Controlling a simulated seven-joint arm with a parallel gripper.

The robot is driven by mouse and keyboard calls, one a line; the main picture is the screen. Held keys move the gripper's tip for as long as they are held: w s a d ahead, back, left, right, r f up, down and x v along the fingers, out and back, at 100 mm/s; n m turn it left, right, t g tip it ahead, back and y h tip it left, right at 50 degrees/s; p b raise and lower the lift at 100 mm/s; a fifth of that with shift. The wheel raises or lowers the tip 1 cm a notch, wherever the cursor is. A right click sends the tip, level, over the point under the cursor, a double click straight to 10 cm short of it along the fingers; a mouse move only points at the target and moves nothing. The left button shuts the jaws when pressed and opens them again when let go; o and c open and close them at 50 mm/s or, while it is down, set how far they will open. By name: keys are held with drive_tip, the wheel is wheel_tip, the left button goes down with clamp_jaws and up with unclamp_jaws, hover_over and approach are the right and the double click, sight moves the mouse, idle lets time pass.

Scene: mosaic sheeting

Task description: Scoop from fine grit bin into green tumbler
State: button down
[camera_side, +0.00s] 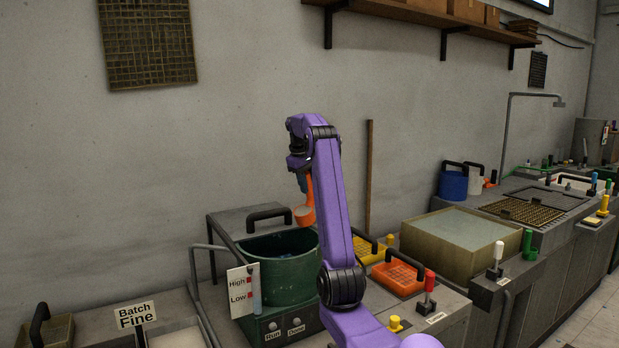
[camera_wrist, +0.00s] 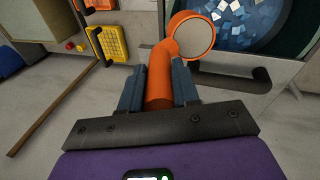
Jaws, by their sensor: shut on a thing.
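My gripper (camera_side: 303,182) is shut on the handle of an orange scoop (camera_side: 304,214). In the wrist view my gripper (camera_wrist: 158,88) has its blue fingers on both sides of the orange handle, and the scoop (camera_wrist: 187,22) shows a pale, flat round face inside its orange rim. I cannot tell for sure whether that is grit. The green tumbler (camera_side: 275,292) stands open on a grey unit, just below and left of the scoop. In the wrist view, the tumbler (camera_wrist: 290,42) holds blue and white chips. The fine grit bin (camera_side: 172,341), beside a "Batch Fine" sign, is partly cut off at the bottom left.
A dark handle (camera_side: 269,214) rises behind the tumbler, and a High/Low card (camera_side: 243,290) stands at its front left. A yellow basket (camera_side: 368,249) and an orange basket (camera_side: 398,278) sit to the right. A wooden stick (camera_side: 369,180) leans on the wall.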

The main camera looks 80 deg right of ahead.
drive_tip(key=f, duration=0.1)
drive_tip(key=a+f+h, duration=0.1)
drive_tip(key=shift+w+a+f+g, duration=0.1)
drive_tip(key=shift+w+f+g, duration=0.2)
drive_tip(key=shift+f+g, duration=0.1)
drive_tip(key=shift+f, duration=0.25)
drive_tip(key=shift+w+a+r+g+h, duration=0.15)
drive_tip(key=shift+w+a+g+h, duration=0.2)
drive_tip(key=shift+a+h, duration=0.5)
drive_tip(key=shift+w+a+r+g+h, duration=0.15)
drive_tip(key=shift+w+a+g+h, duration=0.2)
drive_tip(key=shift+a+h, duration=0.45)
idle(2.2)
drive_tip(key=shift+w+a+f+g+h, duration=0.1)
drive_tip(key=shift+w+a+g+h, duration=0.25)
drive_tip(key=shift+a+h, duration=0.4)
drive_tip(key=shift+w+a+f+g+h, duration=0.1)
drive_tip(key=shift+w+a+g+h, duration=0.25)
drive_tip(key=shift+a+h, duration=0.35)
idle(1.9)
